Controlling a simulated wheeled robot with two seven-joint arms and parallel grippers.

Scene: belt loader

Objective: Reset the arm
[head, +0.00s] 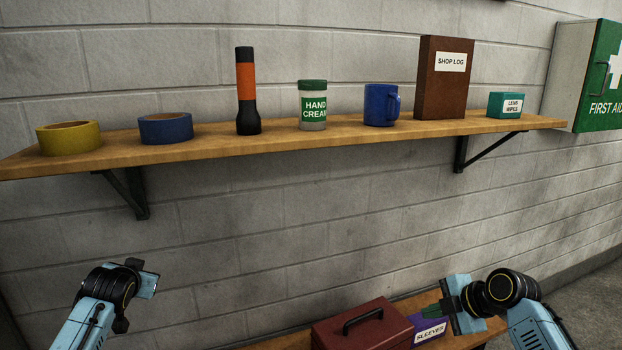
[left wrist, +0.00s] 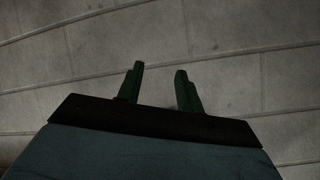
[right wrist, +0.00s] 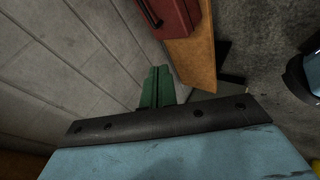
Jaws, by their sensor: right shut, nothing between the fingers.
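My right gripper (head: 447,300) is at the lower right of the head view, in front of the lower shelf and beside the purple sleeves box. In the right wrist view its two green fingers (right wrist: 157,88) are together with nothing between them. My left arm comes in at the lower left of the head view, below the upper shelf. In the left wrist view the two fingers of my left gripper (left wrist: 160,88) stand apart, with only the block wall behind them. Both grippers are empty.
The upper shelf (head: 300,146) holds tape rolls, a flashlight (head: 246,90), hand cream, a blue mug (head: 381,104), a shop log and a wipes box. The lower shelf (head: 480,335) bears a red toolbox (head: 365,328) and the sleeves box (head: 428,332). A first aid cabinet (head: 590,75) hangs at right.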

